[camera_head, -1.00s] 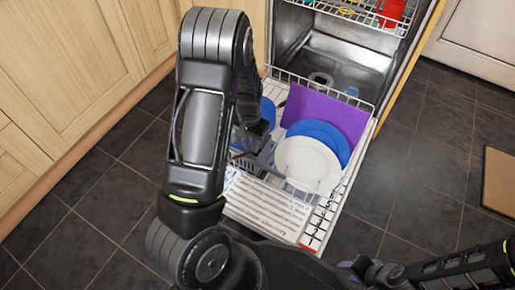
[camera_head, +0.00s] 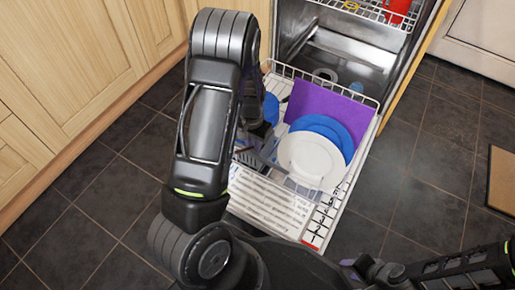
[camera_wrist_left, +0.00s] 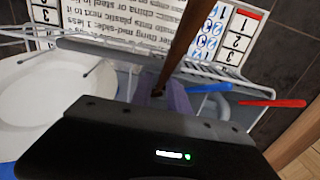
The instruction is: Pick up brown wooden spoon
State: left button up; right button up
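The brown wooden spoon (camera_wrist_left: 188,38) shows in the left wrist view as a tilted brown handle. It runs from the top edge down to the fingertips of my left gripper (camera_wrist_left: 160,95). The purple-grey fingers are close together around the lower part of the handle, apparently shut on it. In the head view my left gripper is mostly hidden by my arm, beside the grey cutlery basket (camera_head: 268,152) in the lower rack. I cannot pick out the spoon there. My right arm's end (camera_head: 372,271) shows at the bottom right; its fingers are not clear.
The pulled-out dishwasher rack (camera_head: 333,203) holds a white plate (camera_head: 310,158), blue plates (camera_head: 338,132) and a purple board (camera_head: 325,104). Red (camera_wrist_left: 272,103) and blue (camera_wrist_left: 210,88) handles are close to my left gripper. Open floor lies right of the rack.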

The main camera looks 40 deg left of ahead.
pick_arm(q)
notch_tip(320, 180, down, 4)
jog(key=shift+s+a+f+b, duration=0.1)
jog(key=shift+f+b, duration=0.05)
jog(key=shift+b, duration=0.75)
grip_shut()
dwell(1.1)
